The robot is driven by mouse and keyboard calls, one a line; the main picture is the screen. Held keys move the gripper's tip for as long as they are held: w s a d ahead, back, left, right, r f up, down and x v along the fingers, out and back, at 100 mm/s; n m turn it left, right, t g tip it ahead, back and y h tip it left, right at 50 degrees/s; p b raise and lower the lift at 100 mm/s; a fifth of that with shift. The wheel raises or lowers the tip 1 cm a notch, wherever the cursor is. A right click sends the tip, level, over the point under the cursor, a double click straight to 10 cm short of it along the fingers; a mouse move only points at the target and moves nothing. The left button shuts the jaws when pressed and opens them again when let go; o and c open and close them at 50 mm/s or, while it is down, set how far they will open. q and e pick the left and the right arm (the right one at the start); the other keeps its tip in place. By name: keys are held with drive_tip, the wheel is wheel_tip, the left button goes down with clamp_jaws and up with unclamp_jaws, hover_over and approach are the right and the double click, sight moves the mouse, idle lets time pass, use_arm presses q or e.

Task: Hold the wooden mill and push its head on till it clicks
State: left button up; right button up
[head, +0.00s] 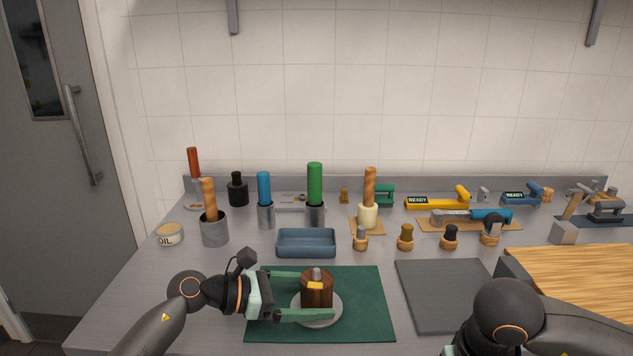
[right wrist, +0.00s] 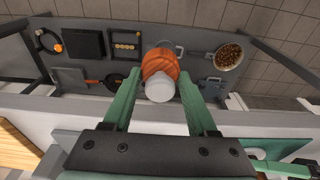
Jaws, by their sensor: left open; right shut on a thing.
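The dark wooden mill body (head: 316,292) stands upright on a round grey plate (head: 300,320) over a green mat. It has a yellow label and a grey metal piece on top. My left gripper (head: 322,296) is open, with one green finger on the far side of the mill and one on the near side. My right gripper (right wrist: 160,76) is shut on a round orange-brown wooden piece, the mill head (right wrist: 159,63), which has a pale grey knob. It is held away from the mill body. In the head view the right fingers are out of frame.
A blue tray (head: 306,253) stands behind the green mat (head: 375,325). A dark grey board (head: 440,290) and a wooden board (head: 590,270) lie to the right. Canisters with coloured handles, small stoppered bottles and tools line the back of the counter.

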use_arm(q)
drive_tip(key=c, duration=1.5)
idle(0.8)
use_arm(e)
drive_tip(key=w+r+m, duration=0.5)
drive_tip(key=w+r, duration=0.4)
drive_tip(key=r, duration=0.1)
drive_tip(key=w+a+r+n, duration=0.1)
drive_tip(key=w+a+r, duration=0.1)
drive_tip(key=a, duration=0.4)
drive_tip(key=w+a+r+n, duration=0.1)
drive_tip(key=w+a+r, duration=0.2)
drive_tip(key=a, duration=0.4)
drive_tip(key=w+a+r+n, duration=0.1)
drive_tip(key=w+a+r, duration=0.1)
drive_tip(key=w+a, duration=0.2)
drive_tip(key=shift+w+a+r+n, duration=0.1)
drive_tip(key=shift+a+r+n, duration=0.05)
drive_tip(key=shift+a, duration=0.45)
drive_tip(key=shift+w+a+r+n, duration=0.1)
drive_tip(key=shift+a+n, duration=0.05)
drive_tip(key=shift+a, duration=0.4)
drive_tip(key=shift+a+r, duration=0.2)
drive_tip(key=shift+r, duration=0.1)
